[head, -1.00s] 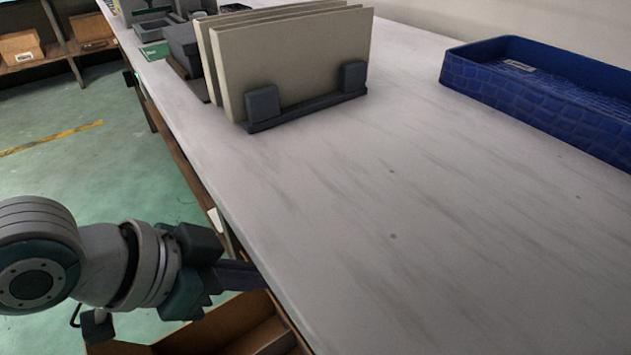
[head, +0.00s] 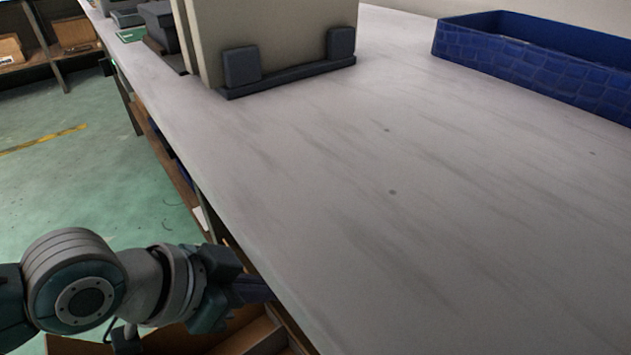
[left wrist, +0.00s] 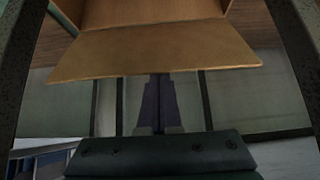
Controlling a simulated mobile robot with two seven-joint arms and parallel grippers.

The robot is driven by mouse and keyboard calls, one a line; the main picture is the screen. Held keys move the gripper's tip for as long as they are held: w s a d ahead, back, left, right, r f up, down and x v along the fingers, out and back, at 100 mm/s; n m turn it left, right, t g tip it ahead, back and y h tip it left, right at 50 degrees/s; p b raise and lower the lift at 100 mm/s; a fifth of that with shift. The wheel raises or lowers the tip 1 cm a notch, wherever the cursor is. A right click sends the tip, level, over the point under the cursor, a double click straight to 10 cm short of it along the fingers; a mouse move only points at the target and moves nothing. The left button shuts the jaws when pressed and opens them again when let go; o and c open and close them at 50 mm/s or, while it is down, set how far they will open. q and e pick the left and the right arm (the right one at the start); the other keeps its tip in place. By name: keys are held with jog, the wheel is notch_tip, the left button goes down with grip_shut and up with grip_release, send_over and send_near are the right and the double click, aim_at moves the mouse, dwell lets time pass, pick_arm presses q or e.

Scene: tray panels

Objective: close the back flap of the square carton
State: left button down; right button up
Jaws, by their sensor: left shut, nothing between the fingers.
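The brown cardboard carton (head: 262,338) shows at the bottom of the head view, below the table edge, mostly cut off by the frame. In the left wrist view an open flap (left wrist: 155,52) spreads across the upper middle, with part of the carton's inside (left wrist: 150,12) above it. My left gripper (head: 262,289) is shut and empty beside the table edge, over the carton. In the left wrist view its fingers (left wrist: 159,100) reach up to the flap's lower edge, where their tips seem hidden; I cannot tell whether they touch. My right gripper is not in view.
The grey-white table (head: 400,250) fills the right side, its near part clear. A dark rack (head: 290,78) with upright panels (head: 275,30) stands on it at the back. A blue tray (head: 530,70) lies at the back right. Green floor (head: 90,190) is open at left.

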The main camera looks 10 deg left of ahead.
pick_arm(q)
jog(key=shift+s+a, duration=0.1)
jog(key=s+a+f+b, duration=0.1)
jog(key=s+a+f, duration=0.3)
jog(key=s+f, duration=0.1)
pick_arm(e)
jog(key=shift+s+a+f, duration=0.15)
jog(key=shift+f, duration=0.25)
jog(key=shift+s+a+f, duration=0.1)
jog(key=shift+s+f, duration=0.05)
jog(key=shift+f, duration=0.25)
pick_arm(q)
jog(key=shift+s+f+b, duration=0.1)
jog(key=shift+s+b, duration=0.05)
jog(key=shift+b, duration=0.15)
jog(key=shift+d, duration=0.15)
dwell(0.3)
